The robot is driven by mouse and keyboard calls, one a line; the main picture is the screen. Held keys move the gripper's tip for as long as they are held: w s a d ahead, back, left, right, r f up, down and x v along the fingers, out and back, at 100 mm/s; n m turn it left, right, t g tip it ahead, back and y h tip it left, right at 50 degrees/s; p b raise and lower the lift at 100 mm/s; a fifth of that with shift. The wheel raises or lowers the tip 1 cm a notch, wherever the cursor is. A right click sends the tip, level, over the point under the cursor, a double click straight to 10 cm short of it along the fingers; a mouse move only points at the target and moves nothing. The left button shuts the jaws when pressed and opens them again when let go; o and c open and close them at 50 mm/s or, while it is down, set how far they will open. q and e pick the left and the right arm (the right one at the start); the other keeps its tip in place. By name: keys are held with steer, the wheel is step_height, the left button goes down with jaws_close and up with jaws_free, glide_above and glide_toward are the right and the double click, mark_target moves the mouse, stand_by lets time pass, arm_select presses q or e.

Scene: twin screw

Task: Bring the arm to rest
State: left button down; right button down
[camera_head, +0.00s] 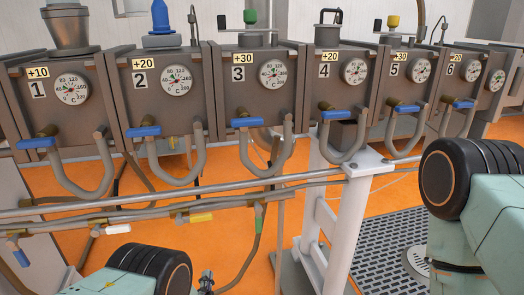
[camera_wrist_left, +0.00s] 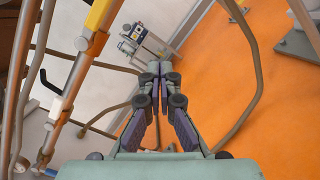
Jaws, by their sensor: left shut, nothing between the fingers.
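My left gripper (camera_wrist_left: 159,72) is shut in the left wrist view, its fingertips together with nothing between them. Its fingers point over the floor and pipes. In the head view only a small dark part of the left gripper (camera_head: 206,281) shows at the bottom edge, beside my left arm's black ringed joint. It is below the front pipes. My right arm (camera_head: 480,215) shows at the right edge of the head view, with its gripper out of the picture.
Numbered grey barrel units (camera_head: 165,95) with gauges, blue-handled valves (camera_head: 143,132) and U-shaped pipes (camera_head: 187,173) run across the back. Long horizontal pipes (camera_head: 300,183) cross in front. A white support post (camera_head: 352,225) stands at centre right. Orange floor (camera_head: 150,225) lies below.

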arm_select(q)
steer(key=s+a+f+m+g, duration=0.2)
steer(key=s+m+g, duration=0.1)
steer(key=s+m, duration=0.2)
steer(key=s+a+f+m+g+h, duration=0.1)
steer(key=s+a+f+m+g, duration=0.15)
steer(key=s+m+g, duration=0.2)
steer(key=s+a+f+m+g, duration=0.2)
steer(key=s+f+m+g, duration=0.1)
steer(key=s+m, duration=0.3)
steer(key=s+r+m+g, duration=0.2)
steer(key=s+m, duration=0.1)
steer(key=s, duration=0.4)
steer(key=s+r+m+g, duration=0.2)
steer(key=s+m+g, duration=0.1)
steer(key=s, duration=0.4)
steer(key=s+r+m+g+h, duration=0.1)
steer(key=s+m, duration=0.3)
steer(key=s, duration=0.4)
steer(key=shift+d+r+m+g, duration=0.15)
steer(key=shift+r+m+g, duration=0.2)
steer(key=shift+r+g, duration=0.4)
steer(key=shift+s+f, duration=0.15)
